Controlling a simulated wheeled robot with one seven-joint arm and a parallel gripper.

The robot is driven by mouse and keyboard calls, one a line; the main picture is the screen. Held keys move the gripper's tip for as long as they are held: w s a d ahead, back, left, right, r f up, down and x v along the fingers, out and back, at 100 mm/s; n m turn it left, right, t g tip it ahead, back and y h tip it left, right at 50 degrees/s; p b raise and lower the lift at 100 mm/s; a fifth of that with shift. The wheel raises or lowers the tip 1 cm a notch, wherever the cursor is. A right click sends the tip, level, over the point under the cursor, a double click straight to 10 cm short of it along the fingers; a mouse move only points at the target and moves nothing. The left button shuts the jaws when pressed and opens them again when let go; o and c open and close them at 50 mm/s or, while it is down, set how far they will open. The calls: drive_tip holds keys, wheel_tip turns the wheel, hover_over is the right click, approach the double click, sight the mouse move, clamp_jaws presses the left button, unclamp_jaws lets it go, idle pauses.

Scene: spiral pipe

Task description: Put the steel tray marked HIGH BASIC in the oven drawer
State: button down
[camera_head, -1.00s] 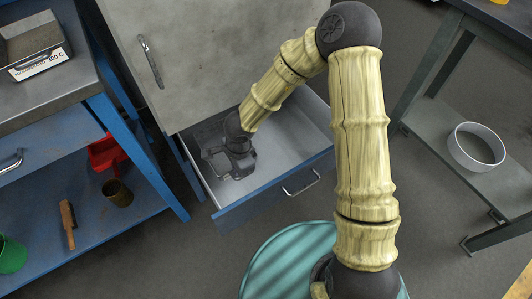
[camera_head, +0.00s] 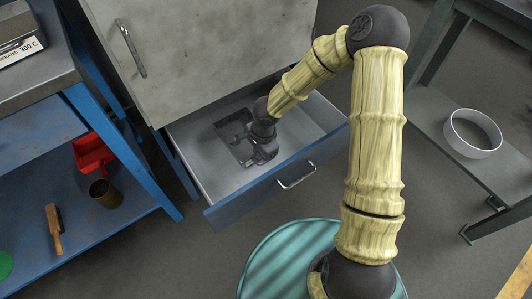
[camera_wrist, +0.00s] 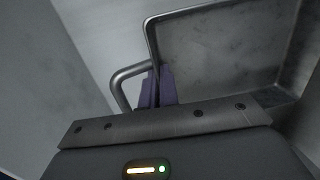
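A dark grey steel tray (camera_head: 234,122) is inside the open oven drawer (camera_head: 190,163), towards its left half. My gripper (camera_head: 257,154) is over the drawer at the tray's near side. In the wrist view the tray (camera_wrist: 225,50) shows its rim and a bent-rod handle (camera_wrist: 122,82). The purple fingers of my gripper (camera_wrist: 157,86) are close together at that handle and appear shut on it. I cannot tell whether the tray rests on the drawer floor. No marking shows on this tray.
The oven's grey front (camera_head: 190,50) stands above the drawer. A blue bench (camera_head: 50,80) at the left bears another tray, labelled 300 C (camera_head: 22,50). A white ring-shaped container (camera_head: 472,135) sits on the right shelf. My teal base is in front of the drawer.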

drive_tip(key=shift+w+d+f+b, duration=0.4)
drive_tip(key=shift+d+f+b, duration=0.05)
drive_tip(key=shift+d+f, duration=0.15)
drive_tip(key=shift+w+d+f+b, duration=0.35)
drive_tip(key=shift+d+f+b, duration=0.05)
drive_tip(key=shift+d+f, duration=0.2)
drive_tip(key=shift+r, duration=0.1)
drive_tip(key=c, duration=1.7)
unclamp_jaws()
drive_tip(key=r+p, duration=0.2)
drive_tip(key=r, duration=0.2)
drive_tip(key=d+r+p, duration=0.1)
drive_tip(key=r+p, duration=0.2)
drive_tip(key=r, duration=0.1)
drive_tip(key=r+p, duration=0.3)
drive_tip(key=r, duration=0.1)
drive_tip(key=shift+s+d, duration=0.15)
drive_tip(key=shift+d, duration=0.15)
